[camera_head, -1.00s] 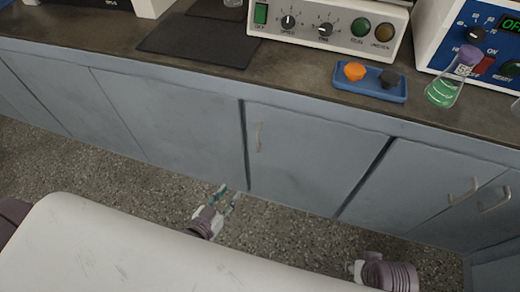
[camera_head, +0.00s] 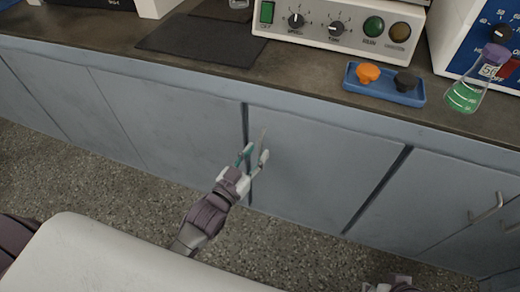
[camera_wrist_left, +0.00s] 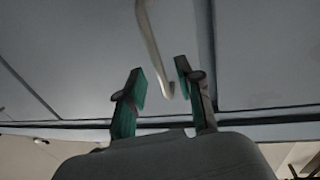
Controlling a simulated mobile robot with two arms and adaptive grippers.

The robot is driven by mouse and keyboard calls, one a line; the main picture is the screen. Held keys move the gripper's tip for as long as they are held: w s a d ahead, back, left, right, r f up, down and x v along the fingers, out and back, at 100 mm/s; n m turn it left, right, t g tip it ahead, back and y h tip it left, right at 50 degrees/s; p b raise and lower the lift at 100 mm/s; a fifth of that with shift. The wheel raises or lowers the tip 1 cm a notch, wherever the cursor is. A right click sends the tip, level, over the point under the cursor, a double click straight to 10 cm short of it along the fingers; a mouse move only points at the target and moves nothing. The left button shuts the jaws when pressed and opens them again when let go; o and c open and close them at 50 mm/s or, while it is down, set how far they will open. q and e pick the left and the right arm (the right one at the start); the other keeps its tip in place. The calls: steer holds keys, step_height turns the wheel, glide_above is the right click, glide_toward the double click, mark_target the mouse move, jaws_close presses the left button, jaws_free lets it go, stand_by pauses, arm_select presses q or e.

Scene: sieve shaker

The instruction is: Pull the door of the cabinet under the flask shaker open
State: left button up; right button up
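The grey-blue cabinet door (camera_head: 315,165) below the cream control box with knobs (camera_head: 340,28) looks shut. Its slim metal handle (camera_head: 264,137) is upright near the door's left edge. My left gripper (camera_head: 253,153) is open in front of the handle's lower part. In the left wrist view the handle (camera_wrist_left: 152,45) runs down toward the gap between the green-padded fingers (camera_wrist_left: 160,72), its lower end between them. The fingers are apart and not closed on it. My right gripper (camera_head: 388,285) is mostly cut off at the bottom edge.
Neighbouring doors lie left and right, with a metal handle (camera_head: 486,208) at the right. On the dark worktop (camera_head: 190,62) stand a blue tray (camera_head: 385,92) with orange and black caps and a flask of green liquid (camera_head: 465,92). The speckled floor is clear.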

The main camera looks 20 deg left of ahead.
arm_select(q)
steer(key=shift+x, duration=1.35)
jaws_close()
